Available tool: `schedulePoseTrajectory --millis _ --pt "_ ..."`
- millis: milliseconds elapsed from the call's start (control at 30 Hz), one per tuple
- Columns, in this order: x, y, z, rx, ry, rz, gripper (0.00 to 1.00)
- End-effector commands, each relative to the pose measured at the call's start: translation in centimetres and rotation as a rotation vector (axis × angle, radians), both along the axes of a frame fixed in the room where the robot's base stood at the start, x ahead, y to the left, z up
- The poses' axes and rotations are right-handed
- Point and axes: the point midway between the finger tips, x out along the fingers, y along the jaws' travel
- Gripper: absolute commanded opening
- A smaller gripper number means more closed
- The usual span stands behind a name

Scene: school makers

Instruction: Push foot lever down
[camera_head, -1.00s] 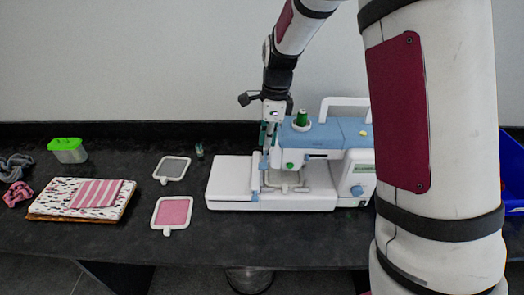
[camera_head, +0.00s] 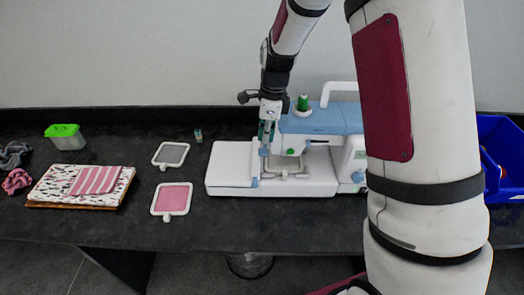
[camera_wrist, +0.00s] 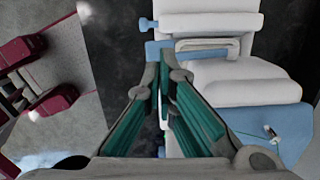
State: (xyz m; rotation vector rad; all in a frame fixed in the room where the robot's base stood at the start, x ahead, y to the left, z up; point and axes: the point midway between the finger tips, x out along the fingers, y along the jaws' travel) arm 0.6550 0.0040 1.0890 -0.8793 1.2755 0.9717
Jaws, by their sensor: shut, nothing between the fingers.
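The white and blue sewing machine (camera_head: 325,118) stands on the dark table. My gripper (camera_head: 266,148) points down at the left end of its head, by the needle area. In the wrist view my gripper (camera_wrist: 160,68) has its green-padded fingers shut at the tips, with nothing between them. A blue part (camera_wrist: 153,48) of the machine shows just beyond the tips; I cannot tell whether they touch it. I cannot pick out the foot lever for certain; my fingers cover part of that area. A pale hoop (camera_head: 288,170) lies on the machine bed under the head.
A pink hoop (camera_head: 172,198), a grey hoop (camera_head: 171,154) and a small bottle (camera_head: 198,135) lie left of the machine. Folded fabric (camera_head: 85,184) and a green-lidded box (camera_head: 66,137) are farther left. A blue bin (camera_head: 500,140) stands right. A wall is behind.

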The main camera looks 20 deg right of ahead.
Motion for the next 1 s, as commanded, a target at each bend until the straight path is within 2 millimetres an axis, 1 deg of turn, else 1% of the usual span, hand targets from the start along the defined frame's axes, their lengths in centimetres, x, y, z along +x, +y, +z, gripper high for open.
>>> schedulePoseTrajectory --millis 33,100,233,400,767,867,1000 --pt "0.1 0.0 -0.8 0.001 0.002 0.0 0.0" --pt "0.1 0.1 -1.5 0.0 0.002 0.0 0.0" --pt "0.1 0.2 -2.4 0.0 0.0 0.0 0.0" --pt "0.1 0.2 -2.9 0.0 0.0 0.0 0.0" --pt "0.1 0.3 -3.0 0.0 0.0 0.0 0.0" --pt "0.1 0.3 -3.4 0.0 0.001 0.0 0.0" --pt "0.1 0.3 -4.6 0.001 0.002 -0.001 0.0"
